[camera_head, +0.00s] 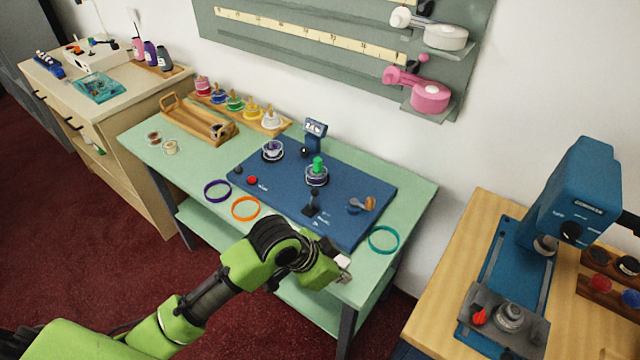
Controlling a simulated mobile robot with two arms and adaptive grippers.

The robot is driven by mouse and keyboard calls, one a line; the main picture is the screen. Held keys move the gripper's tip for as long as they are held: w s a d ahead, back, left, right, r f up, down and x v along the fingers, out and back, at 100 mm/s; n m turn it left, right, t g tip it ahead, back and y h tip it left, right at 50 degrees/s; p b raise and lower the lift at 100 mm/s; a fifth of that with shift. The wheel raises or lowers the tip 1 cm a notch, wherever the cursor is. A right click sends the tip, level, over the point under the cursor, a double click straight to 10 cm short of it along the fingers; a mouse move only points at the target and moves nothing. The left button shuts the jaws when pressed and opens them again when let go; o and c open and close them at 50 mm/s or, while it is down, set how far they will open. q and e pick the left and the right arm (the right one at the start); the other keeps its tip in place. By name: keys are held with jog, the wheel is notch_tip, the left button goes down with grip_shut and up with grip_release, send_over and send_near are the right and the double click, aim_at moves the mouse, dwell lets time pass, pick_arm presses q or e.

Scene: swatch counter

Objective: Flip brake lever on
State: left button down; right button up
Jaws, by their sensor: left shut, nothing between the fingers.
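A small black upright lever (311,201) stands near the front edge of the blue panel (270,206) on the green table. It looks like the brake lever; its printed label is too small to read, and I cannot tell its position. My left gripper (343,268) is at the table's front edge, in front of and to the right of the lever. It is shut, empty and apart from the lever. My right gripper is not in view.
The panel holds a spool with a green top (317,174), a red button (252,181) and a brown-knobbed crank (362,204). Purple (217,190), orange (245,208) and teal (383,239) rings lie around it. A blue machine (570,190) stands on the right table.

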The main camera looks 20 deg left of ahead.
pick_arm(q)
jog(key=shift+m, duration=0.7)
jog(key=w, duration=0.2)
jog(key=w+r, duration=0.1)
jog(key=w, duration=0.1)
jog(key=w+a+r, duration=0.1)
jog(key=w, duration=0.1)
jog(key=shift+r, duration=0.15)
jog(key=shift+m, duration=0.3)
jog(key=w+a+r, duration=0.1)
jog(key=w, duration=0.1)
jog(key=w+a+r, duration=0.2)
jog(key=w, duration=0.1)
jog(key=shift+w+r, duration=0.1)
jog(key=shift+w, duration=0.2)
notch_tip(320, 180, up, 8)
send_over(313, 199)
jog(key=d, duration=0.1)
jog(key=shift+w+d+r+n+t+y, duration=0.1)
jog(key=shift+r+n+t+y, duration=0.05)
jog(key=shift+n+t+y, duration=0.2)
jog(key=p+x, duration=0.2)
jog(key=x, duration=0.8)
jog(key=shift+d, duration=0.15)
jog(key=s+a+p, duration=0.2)
jog(key=a, duration=0.1)
jog(key=shift+f, duration=0.25)
jog(key=shift+s+a+f, duration=0.1)
jog(key=shift+s+a, duration=0.1)
jog(key=shift+s, duration=0.05)
